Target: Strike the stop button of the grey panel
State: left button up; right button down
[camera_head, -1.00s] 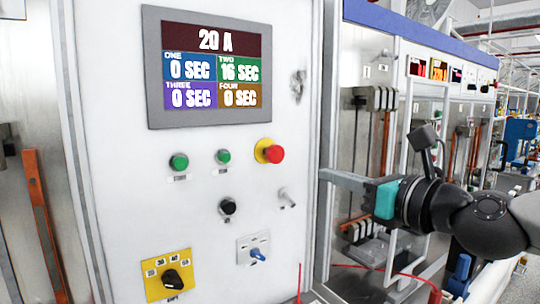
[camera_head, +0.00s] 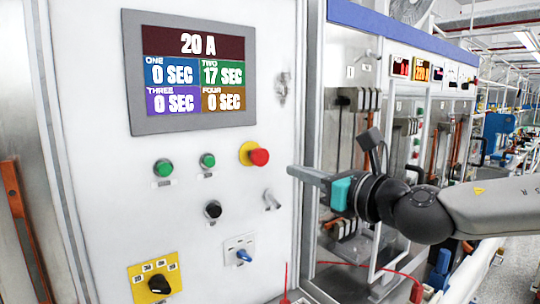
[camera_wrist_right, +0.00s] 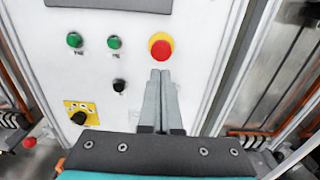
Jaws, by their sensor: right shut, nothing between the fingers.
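The grey panel (camera_head: 110,190) fills the left and middle of the head view. Its stop button (camera_head: 259,157) is a red mushroom head on a yellow round base, right of two green buttons. The stop button also shows in the right wrist view (camera_wrist_right: 160,48), just beyond the fingertips. My right gripper (camera_head: 291,171) is shut and empty, to the right of and slightly below the stop button in the head view. In the right wrist view its closed fingers (camera_wrist_right: 160,73) point at the button's lower edge; whether they touch it I cannot tell. My left gripper is out of view.
A screen (camera_head: 194,72) above the buttons reads 20 A and 17 SEC under TWO. Below are a black knob (camera_head: 213,210), a blue switch (camera_head: 244,256) and a yellow-plated selector (camera_head: 156,279). Racks with red cables stand to the right.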

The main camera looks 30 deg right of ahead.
aim_at(261, 158)
jog(key=shift+w+a+p, duration=0.2)
jog(key=shift+w+p, duration=0.55)
jog(key=shift+w, duration=0.35)
jog(key=shift+w+a+p, duration=0.15)
jog(key=shift+w+p, duration=0.55)
jog(key=shift+w, duration=0.4)
jog(key=shift+w+a+p, duration=0.2)
jog(key=shift+w+p, duration=0.55)
jog(key=shift+w, duration=0.35)
jog(key=shift+w+d, duration=0.25)
jog(key=shift+w, duration=0.1)
jog(key=shift+w+d+r+p, duration=0.1)
jog(key=shift+w+r+p, duration=0.1)
jog(key=shift+w+p, duration=0.45)
jog(key=shift+w+f+p, duration=0.2)
jog(key=shift+w+p, duration=0.15)
jog(key=shift+p, duration=0.2)
